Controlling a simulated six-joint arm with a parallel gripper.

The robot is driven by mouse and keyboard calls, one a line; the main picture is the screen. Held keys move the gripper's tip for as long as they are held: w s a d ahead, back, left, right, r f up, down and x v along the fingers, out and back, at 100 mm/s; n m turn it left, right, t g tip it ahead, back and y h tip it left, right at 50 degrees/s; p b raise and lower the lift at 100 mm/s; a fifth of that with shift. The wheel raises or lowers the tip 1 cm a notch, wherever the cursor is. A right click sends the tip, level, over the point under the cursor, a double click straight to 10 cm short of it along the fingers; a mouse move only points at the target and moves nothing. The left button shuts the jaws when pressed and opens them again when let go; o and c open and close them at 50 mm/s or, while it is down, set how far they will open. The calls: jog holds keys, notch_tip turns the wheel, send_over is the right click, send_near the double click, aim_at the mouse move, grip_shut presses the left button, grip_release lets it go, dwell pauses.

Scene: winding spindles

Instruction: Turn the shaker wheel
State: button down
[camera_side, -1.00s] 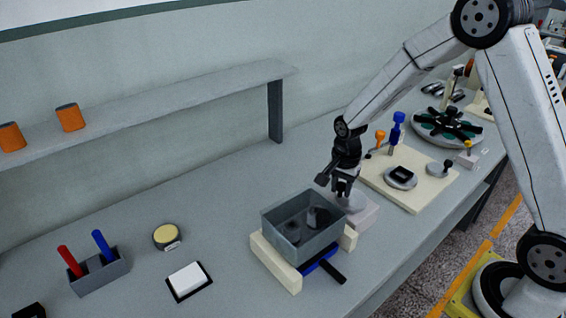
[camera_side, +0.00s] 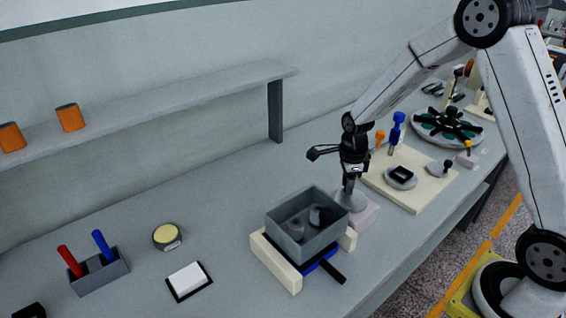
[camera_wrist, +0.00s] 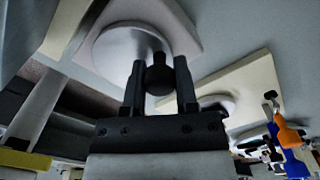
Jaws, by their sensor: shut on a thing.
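The shaker wheel is a round grey disc (camera_side: 352,200) on a pale block (camera_side: 364,214), just right of the shaker tray. In the wrist view the disc (camera_wrist: 140,48) fills the upper middle, with a dark knob (camera_wrist: 160,75) standing on it. My gripper (camera_side: 350,184) points down over the wheel, and in the wrist view its two fingers (camera_wrist: 160,88) stand on either side of the knob, shut on it. The grey tray (camera_side: 290,241) sits on a cream frame (camera_side: 274,264) with dark lumps inside. A dark handle with a blue part (camera_side: 325,264) shows below the tray.
Right of the wheel, a cream board (camera_side: 408,203) carries an orange-topped peg, a blue-topped peg (camera_side: 396,130) and a grey disc. A round plate with dark arms (camera_side: 446,127) lies beyond. The table left of the tray is open around a yellow-topped puck (camera_side: 167,236).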

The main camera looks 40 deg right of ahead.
jog(key=shift+s+d+m, duration=0.1)
jog(key=shift+d+m, duration=0.1)
jog(key=shift+m, duration=0.7)
jog(key=shift+c, duration=1.9)
grip_release()
jog(key=shift+r, duration=0.1)
jog(key=shift+r, duration=3.85)
jog(key=shift+s, duration=0.1)
